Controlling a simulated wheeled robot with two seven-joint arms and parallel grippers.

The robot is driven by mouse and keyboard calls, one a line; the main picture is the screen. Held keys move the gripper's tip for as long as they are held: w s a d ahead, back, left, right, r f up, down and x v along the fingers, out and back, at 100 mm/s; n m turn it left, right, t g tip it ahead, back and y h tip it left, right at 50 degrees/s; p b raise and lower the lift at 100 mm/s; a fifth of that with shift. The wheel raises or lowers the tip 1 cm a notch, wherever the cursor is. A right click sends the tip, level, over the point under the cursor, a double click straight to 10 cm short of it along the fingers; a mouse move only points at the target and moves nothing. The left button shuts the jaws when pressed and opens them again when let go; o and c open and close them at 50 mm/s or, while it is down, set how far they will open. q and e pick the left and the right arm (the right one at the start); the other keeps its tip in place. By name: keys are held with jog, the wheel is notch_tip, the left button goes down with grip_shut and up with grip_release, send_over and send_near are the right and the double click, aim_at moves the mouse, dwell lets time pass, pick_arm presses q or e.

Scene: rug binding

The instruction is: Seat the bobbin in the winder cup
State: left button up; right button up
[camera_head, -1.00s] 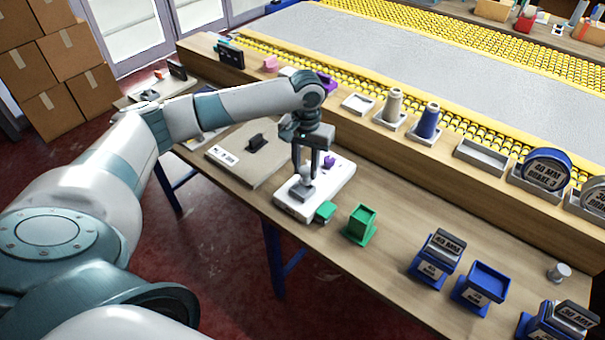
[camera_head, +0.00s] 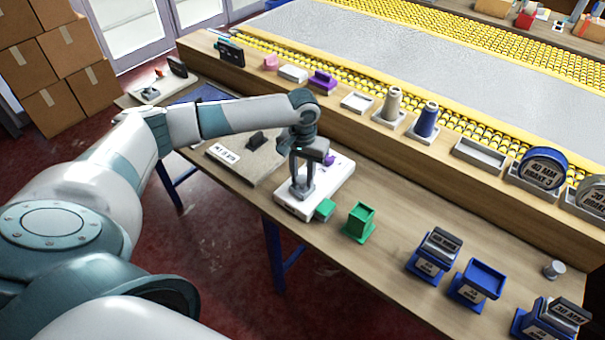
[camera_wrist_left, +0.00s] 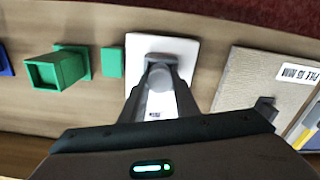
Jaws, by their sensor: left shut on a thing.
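The winder is a white base (camera_head: 331,181) near the table's front edge, with a grey cup block at its front end. My left gripper (camera_head: 302,188) points down over that block and is shut on a small grey bobbin, mostly hidden by the fingers in the head view. In the left wrist view the bobbin (camera_wrist_left: 160,79) shows between the two fingers, over the grey cup (camera_wrist_left: 158,59) on the white base (camera_wrist_left: 185,50). The bobbin is at the cup, but I cannot tell how deep it sits. My right gripper is out of view.
A green block (camera_head: 325,209) touches or nearly touches the winder's front corner, with a green open box (camera_head: 360,222) to its right. A small silver cylinder (camera_head: 555,269) stands far right. A rug sample (camera_head: 243,155) lies left. Thread cones (camera_head: 426,121) stand on the back ledge.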

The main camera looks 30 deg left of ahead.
aim_at(302, 178)
pick_arm(q)
jog(key=shift+f, duration=0.1)
jog(key=o, duration=1)
jog(key=shift+o, duration=0.2)
jog(key=shift+r, duration=0.4)
notch_tip(302, 178, up, 12)
jog(key=b, duration=0.3)
jog(key=shift+f, duration=0.25)
jog(key=shift+f, duration=0.1)
